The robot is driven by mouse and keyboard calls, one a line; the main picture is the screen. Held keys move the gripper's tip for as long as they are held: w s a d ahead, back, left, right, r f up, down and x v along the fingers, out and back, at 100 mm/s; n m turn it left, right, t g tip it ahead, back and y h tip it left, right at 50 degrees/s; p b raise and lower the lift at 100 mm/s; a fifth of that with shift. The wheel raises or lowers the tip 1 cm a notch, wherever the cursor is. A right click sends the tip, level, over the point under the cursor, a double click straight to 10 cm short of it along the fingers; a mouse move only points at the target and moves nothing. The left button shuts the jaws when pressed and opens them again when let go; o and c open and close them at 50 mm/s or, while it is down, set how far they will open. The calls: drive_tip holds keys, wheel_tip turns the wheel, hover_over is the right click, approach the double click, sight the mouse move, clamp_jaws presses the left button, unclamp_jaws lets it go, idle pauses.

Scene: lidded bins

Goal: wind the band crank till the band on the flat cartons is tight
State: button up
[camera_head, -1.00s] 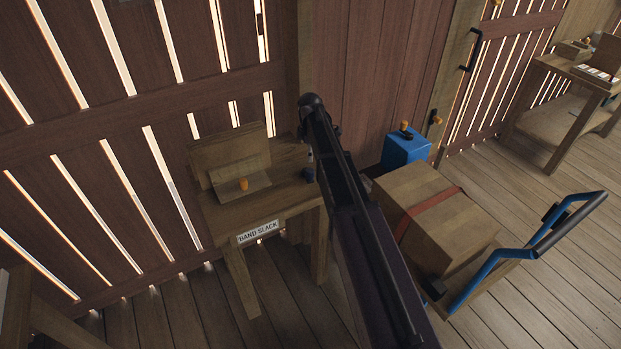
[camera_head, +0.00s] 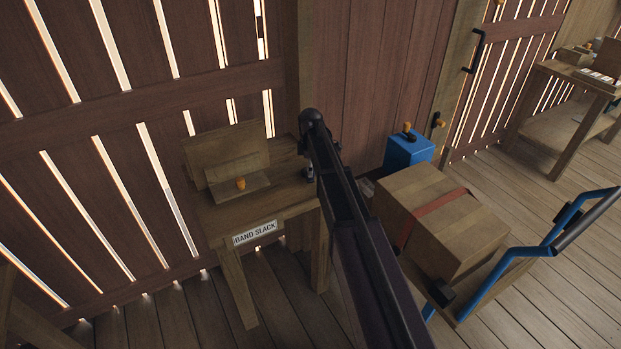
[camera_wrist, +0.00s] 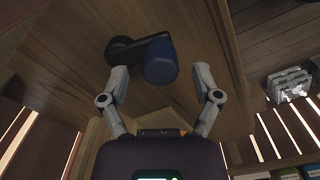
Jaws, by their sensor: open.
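The band crank shows in the wrist view as a dark arm with a blue grip (camera_wrist: 160,60) over a wooden surface. My gripper (camera_wrist: 161,74) is open, with one finger on each side of the blue grip and gaps visible; contact cannot be told. In the head view my arm hides most of the gripper and crank. The bench bears a sign (camera_head: 255,232) reading BAND SLACK. Flat brown boards, which may be the flat cartons (camera_head: 228,158), lean and lie on it by an orange knob (camera_head: 240,184). I cannot make out a band on them.
A trolley with a blue handle (camera_head: 548,250) carries a brown box (camera_head: 440,215) with a red band, right of my arm. A blue box (camera_head: 409,150) stands behind it. Another table (camera_head: 560,85) is at the far right. Plank floor is open at the right.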

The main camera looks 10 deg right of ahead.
drive_tip(key=shift+f+b, duration=1)
drive_tip(key=shift+f, duration=0.3)
clamp_jaws()
